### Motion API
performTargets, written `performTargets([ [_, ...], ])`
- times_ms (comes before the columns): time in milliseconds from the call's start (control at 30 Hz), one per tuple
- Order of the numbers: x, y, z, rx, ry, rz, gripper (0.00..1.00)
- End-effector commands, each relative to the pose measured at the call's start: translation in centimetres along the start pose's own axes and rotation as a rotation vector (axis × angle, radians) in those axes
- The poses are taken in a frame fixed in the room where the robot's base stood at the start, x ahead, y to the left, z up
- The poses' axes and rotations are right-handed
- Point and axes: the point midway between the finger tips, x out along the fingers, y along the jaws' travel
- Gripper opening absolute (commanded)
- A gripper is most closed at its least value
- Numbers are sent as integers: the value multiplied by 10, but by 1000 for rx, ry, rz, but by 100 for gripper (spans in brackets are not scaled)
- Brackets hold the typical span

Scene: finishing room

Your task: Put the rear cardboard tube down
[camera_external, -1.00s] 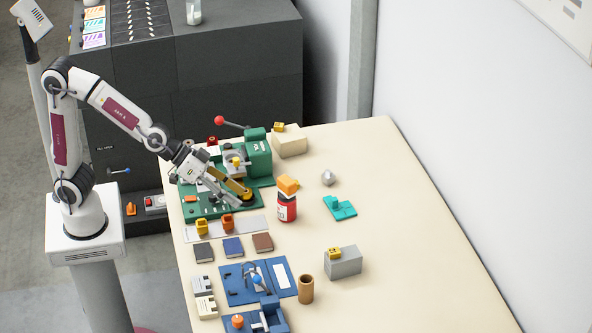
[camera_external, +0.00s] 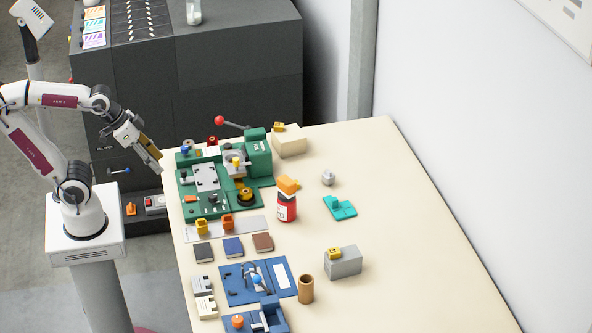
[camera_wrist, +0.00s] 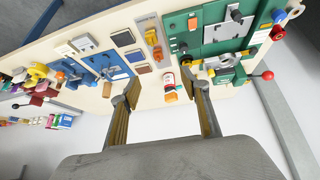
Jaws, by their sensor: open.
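One brown cardboard tube (camera_external: 306,289) stands upright on the cream table, right of the blue fixture board, with its open top showing. I cannot make out a second tube, so I cannot tell whether this is the rear one. My gripper (camera_external: 153,156) is open and empty, off the table's left edge beside the green machine, well away from the tube. In the wrist view my two fingers (camera_wrist: 163,88) are spread apart with nothing between them.
The green machine (camera_external: 258,160) stands at the table's back left. A red bottle (camera_external: 287,211) with an orange block on top, a teal piece (camera_external: 340,207), a grey block (camera_external: 343,264) and a beige block (camera_external: 290,144) stand around it. The table's right side is clear.

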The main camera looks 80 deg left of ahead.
Motion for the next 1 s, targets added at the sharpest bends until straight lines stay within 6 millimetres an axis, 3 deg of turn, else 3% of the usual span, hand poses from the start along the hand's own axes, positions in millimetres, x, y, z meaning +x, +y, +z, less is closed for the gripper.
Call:
performTargets([
  [100, -12, -17, 25, -24, -30, -48, 46],
  [300, -21, -31, 49, -45, -67, -92, 46],
  [1000, -22, -33, 52, -48, -72, -98, 46],
])
